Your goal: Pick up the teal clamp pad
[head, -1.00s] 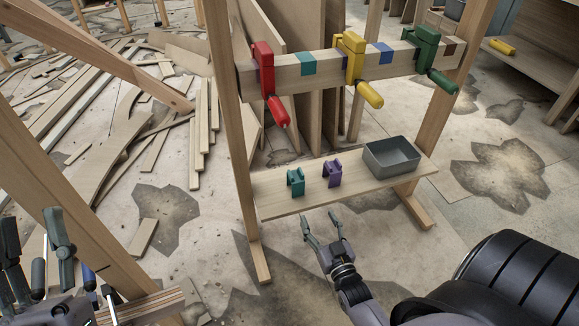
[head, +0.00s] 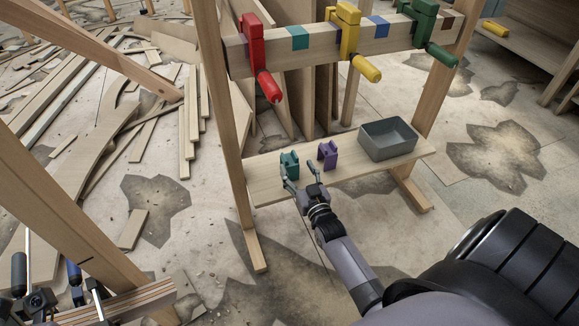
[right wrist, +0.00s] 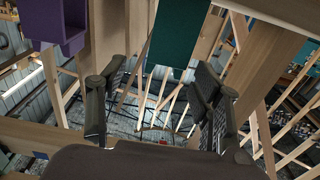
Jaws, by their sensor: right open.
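The teal clamp pad (head: 289,163) stands on the left part of the low wooden shelf (head: 262,182). My right gripper (head: 300,178) is at the shelf's front edge beside the pad, its fingers spread, with one finger close to the pad's front. In the right wrist view the teal pad (right wrist: 178,35) shows ahead between the open fingers (right wrist: 155,100), nearer the right one. The space between the fingertips is empty; I cannot tell whether a finger touches the pad. My left gripper is not visible.
A purple pad (head: 328,154) stands just right of the teal one; it also shows in the right wrist view (right wrist: 60,25). A grey bin (head: 388,140) sits further right. Red (head: 252,45), yellow (head: 347,35) and green (head: 420,25) clamps hang on the beam above. A wooden post (head: 222,120) stands left.

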